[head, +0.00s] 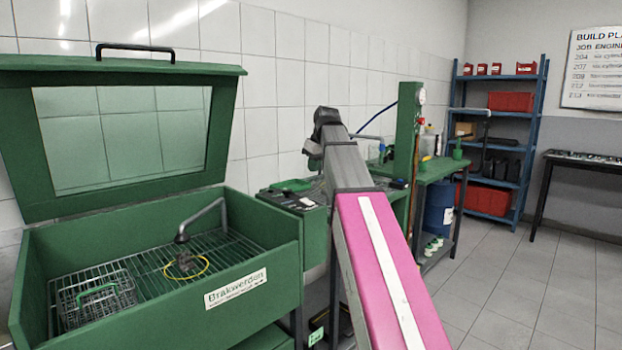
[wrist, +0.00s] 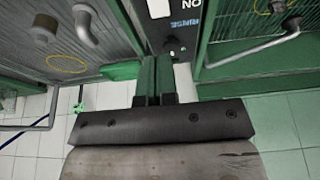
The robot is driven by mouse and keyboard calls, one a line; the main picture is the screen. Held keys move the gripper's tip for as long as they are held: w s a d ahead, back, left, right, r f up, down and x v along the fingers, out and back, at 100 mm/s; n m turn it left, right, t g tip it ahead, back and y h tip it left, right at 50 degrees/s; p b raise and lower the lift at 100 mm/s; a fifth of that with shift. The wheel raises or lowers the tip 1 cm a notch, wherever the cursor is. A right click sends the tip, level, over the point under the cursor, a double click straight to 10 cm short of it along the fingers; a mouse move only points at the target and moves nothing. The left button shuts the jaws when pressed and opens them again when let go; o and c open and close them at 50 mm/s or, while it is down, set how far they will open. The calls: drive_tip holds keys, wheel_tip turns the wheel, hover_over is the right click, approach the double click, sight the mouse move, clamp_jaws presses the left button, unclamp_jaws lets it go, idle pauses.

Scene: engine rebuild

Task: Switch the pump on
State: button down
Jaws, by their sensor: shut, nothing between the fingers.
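A dark control panel (wrist: 176,35) with lettering "RINSE" and "ON" shows at the top middle of the wrist view. A white patch (wrist: 158,8) sits on it, and small round details are too small to identify. I cannot tell which part is the pump switch. In the head view the dark panel (head: 310,203) lies between the open green washer and the bench behind. My gripper (wrist: 163,62) has its green fingers together and empty, reaching over the panel's near edge in the wrist view. Whether it touches the panel is unclear. My arm hides part of this area in the head view.
The green washer (head: 254,296) stands open at left, holding a wire basket (head: 95,297), a bent spout (head: 203,217) and a yellow ring (head: 203,268). A blue drum (head: 439,207) stands under the green bench behind. Blue shelves (head: 529,185) stand farther back. The right floor is clear.

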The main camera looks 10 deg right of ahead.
sight(304, 199)
drive_tip(key=shift+v, duration=1.05)
drive_tip(key=shift+w, duration=0.1)
drive_tip(key=shift+w+a+r, duration=0.2)
drive_tip(key=shift+w+a, duration=0.15)
drive_tip(key=shift+w, duration=0.1)
drive_tip(key=shift+f, duration=0.1)
drive_tip(key=x, duration=1.3)
drive_tip(key=shift+s+d+f, duration=0.1)
drive_tip(key=shift+s+f, duration=0.15)
drive_tip(key=shift+f, duration=0.25)
drive_tip(key=shift+w+f, duration=0.1)
drive_tip(key=shift+f, duration=0.25)
